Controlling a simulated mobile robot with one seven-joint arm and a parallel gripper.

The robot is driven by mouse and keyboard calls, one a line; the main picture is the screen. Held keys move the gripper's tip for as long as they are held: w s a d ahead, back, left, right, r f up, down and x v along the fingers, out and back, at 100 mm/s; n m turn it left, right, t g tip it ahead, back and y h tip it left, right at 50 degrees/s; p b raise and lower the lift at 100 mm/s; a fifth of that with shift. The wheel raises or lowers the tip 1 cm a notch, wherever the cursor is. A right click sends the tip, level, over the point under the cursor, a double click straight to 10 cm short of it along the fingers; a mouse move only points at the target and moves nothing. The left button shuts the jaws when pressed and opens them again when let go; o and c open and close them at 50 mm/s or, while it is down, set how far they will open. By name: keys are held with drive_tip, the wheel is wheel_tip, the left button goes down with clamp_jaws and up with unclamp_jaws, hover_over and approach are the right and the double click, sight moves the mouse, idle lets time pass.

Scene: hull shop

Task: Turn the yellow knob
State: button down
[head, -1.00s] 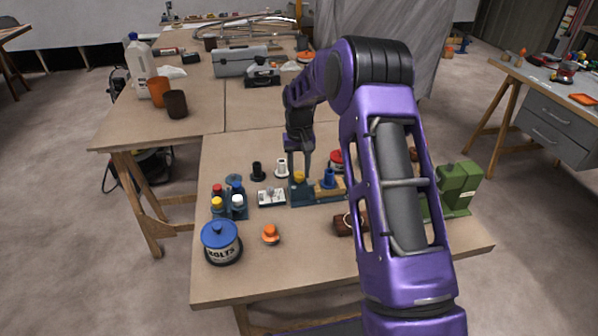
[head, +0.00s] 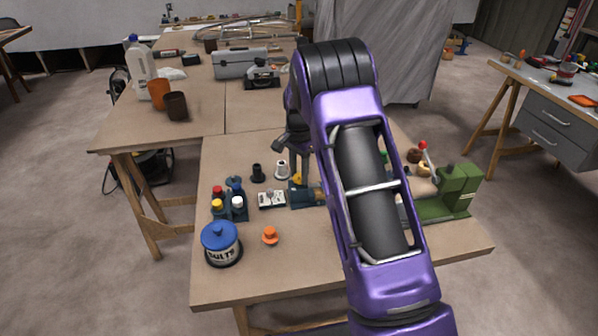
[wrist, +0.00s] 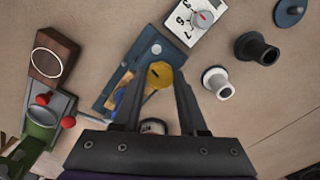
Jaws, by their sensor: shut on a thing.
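The yellow knob (wrist: 159,75) sits on a blue base (wrist: 116,84) and shows between my fingertips in the wrist view. My gripper (wrist: 158,78) is shut on it, with one finger on each side. In the head view a small part of the yellow knob (head: 297,179) shows beside my gripper (head: 301,178) at the blue base (head: 305,198). My arm hides the right part of that base in the head view.
A white dial box (head: 271,199) stands just left of the base. A green machine (head: 455,190) stands right.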

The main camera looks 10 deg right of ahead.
sight(299, 176)
drive_tip(key=m+p, duration=0.1)
drive_tip(key=m, duration=0.4)
drive_tip(key=shift+m, duration=0.3)
drive_tip(key=shift+m+p, duration=0.45)
drive_tip(key=shift+m, duration=1.65)
drive_tip(key=shift+c, duration=2.2)
unclamp_jaws()
wheel_tip(299, 176, up, 17)
drive_tip(key=shift+r+p, duration=0.2)
drive_tip(key=shift+p, duration=0.1)
